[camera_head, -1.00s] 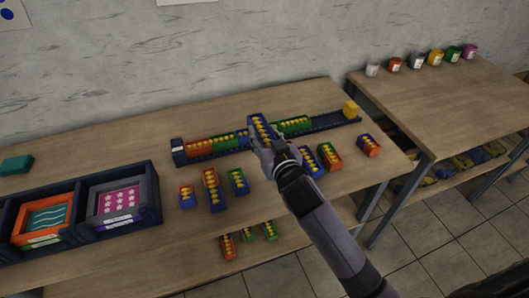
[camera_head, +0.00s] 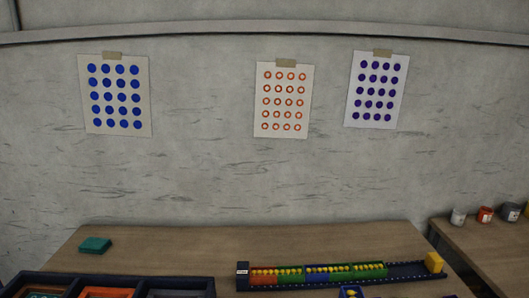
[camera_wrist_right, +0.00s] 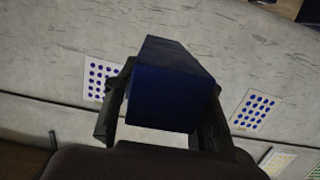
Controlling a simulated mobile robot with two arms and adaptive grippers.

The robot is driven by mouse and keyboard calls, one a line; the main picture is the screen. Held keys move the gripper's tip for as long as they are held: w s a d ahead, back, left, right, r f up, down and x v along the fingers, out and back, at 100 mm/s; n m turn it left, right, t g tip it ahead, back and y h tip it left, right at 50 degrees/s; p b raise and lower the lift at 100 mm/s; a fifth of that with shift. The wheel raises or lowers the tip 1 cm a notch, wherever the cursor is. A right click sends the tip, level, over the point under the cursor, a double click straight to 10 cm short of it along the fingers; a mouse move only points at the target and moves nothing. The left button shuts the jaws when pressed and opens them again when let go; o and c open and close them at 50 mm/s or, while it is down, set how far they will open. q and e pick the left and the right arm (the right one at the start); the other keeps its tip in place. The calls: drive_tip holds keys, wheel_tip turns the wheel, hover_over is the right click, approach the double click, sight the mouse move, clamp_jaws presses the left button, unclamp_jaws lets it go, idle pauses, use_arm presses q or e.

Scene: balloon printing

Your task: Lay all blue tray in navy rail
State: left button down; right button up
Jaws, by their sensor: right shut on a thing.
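The navy rail (camera_head: 410,274) lies along the table in the head view, at the bottom right. A row of trays with yellow pieces sits in it: an orange-red one (camera_head: 290,280), a blue one (camera_head: 316,280) and green ones (camera_head: 370,275). Its right part looks empty. In the right wrist view, my right gripper (camera_wrist_right: 162,110) is shut on a blue tray (camera_wrist_right: 172,95), with a finger on each side. A blue tray end with yellow pieces (camera_head: 352,291) shows at the head view's bottom edge, in front of the rail. My left gripper is not in view.
A yellow block (camera_head: 434,262) stands at the rail's right end. A teal block (camera_head: 95,245) and dark framed boxes (camera_head: 178,284) are at the left. Dotted sheets (camera_head: 115,95) hang on the wall. Jars (camera_head: 485,214) stand on the right table.

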drive_tip(key=shift+s+r, duration=0.1)
drive_tip(key=shift+s, duration=0.25)
drive_tip(key=w+a, duration=0.1)
drive_tip(key=w, duration=1.2)
drive_tip(key=shift+a+r+y, duration=0.3)
drive_tip(key=shift+a+r, duration=0.05)
drive_tip(key=shift+a, duration=0.05)
wheel_tip(320, 180, down, 15)
drive_tip(key=shift+f+b, duration=0.1)
drive_tip(key=shift+b, duration=0.25)
drive_tip(key=shift+f, duration=2.25)
